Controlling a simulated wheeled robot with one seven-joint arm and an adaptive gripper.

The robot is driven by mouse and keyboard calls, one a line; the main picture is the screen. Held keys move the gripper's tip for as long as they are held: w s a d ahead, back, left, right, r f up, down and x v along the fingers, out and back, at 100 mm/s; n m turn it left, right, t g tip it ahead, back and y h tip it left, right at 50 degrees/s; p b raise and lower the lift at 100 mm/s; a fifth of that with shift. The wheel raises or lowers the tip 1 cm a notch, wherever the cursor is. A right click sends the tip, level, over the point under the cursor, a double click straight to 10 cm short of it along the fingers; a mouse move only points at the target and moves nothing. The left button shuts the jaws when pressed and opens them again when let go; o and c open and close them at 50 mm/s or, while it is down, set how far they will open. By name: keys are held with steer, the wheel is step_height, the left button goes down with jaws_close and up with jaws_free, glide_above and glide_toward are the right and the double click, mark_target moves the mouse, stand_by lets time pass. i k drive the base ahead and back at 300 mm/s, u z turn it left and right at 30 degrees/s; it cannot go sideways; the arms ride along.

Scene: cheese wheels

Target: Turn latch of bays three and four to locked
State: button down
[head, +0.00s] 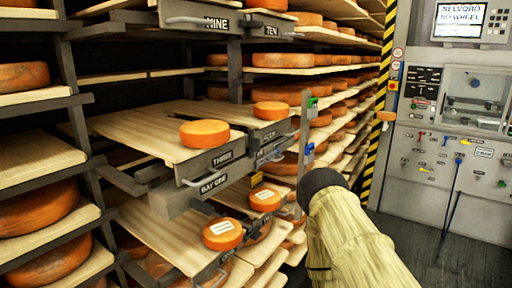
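The drawer front labelled THREE (222,158) and the front marked FOUR (268,135) sit side by side at mid height in the rack, with pale boards behind them. A grey upright (301,125) stands at their right, with a green piece (312,102) near its top and a blue piece (308,150) lower down. I cannot tell which part is the latch for these bays or how it is turned. My arm, in a cream sleeve, reaches up from the bottom right. Its dark rounded end (322,182) is just below and right of the blue piece. My gripper's fingers cannot be made out.
An orange cheese wheel (204,133) rests on bay three's board, and another (270,110) on bay four's. A lower front reads BAY ONE (213,184). Fronts NINE (216,23) and TEN (271,31) project above. A grey control panel (440,150) stands at the right beyond a striped post.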

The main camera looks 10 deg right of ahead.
mark_target(254, 143)
steer(key=k, duration=0.5)
steer(key=z, duration=2)
steer(key=i, duration=1.3)
steer(key=u, duration=2.3)
